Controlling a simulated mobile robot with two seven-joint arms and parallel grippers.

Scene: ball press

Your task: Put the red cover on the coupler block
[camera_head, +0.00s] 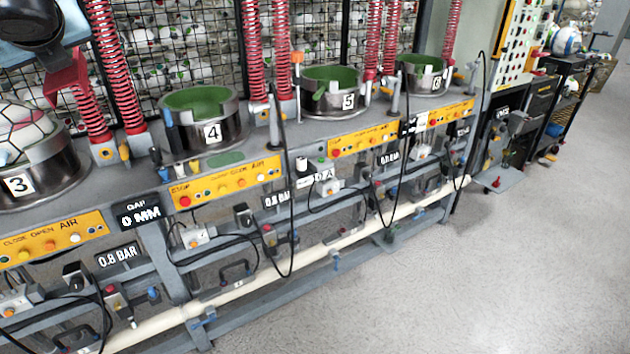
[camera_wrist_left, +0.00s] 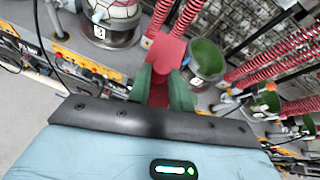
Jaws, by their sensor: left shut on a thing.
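The red cover (camera_wrist_left: 168,52) is held between the green fingers of my left gripper (camera_wrist_left: 162,85) in the left wrist view. In the head view a red piece (camera_head: 66,80), which looks like the same cover, is at the upper left under my dark wrist. It is in the air near the press bowl marked 3, in front of red springs. My left gripper is shut on the cover. Several small pale blocks with hoses, one of them a white block (camera_head: 195,237), sit along the lower frame. I cannot tell which is the coupler block. My right gripper is not in view.
Press bowl 3 (camera_head: 40,172), bowl 4 (camera_head: 207,132) and bowl 5 (camera_head: 331,103) stand in a row on the grey bench. Red springs (camera_head: 112,65) rise behind them. Black hoses hang in front over a pale pipe (camera_head: 260,288). The floor (camera_head: 450,280) at the right is clear.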

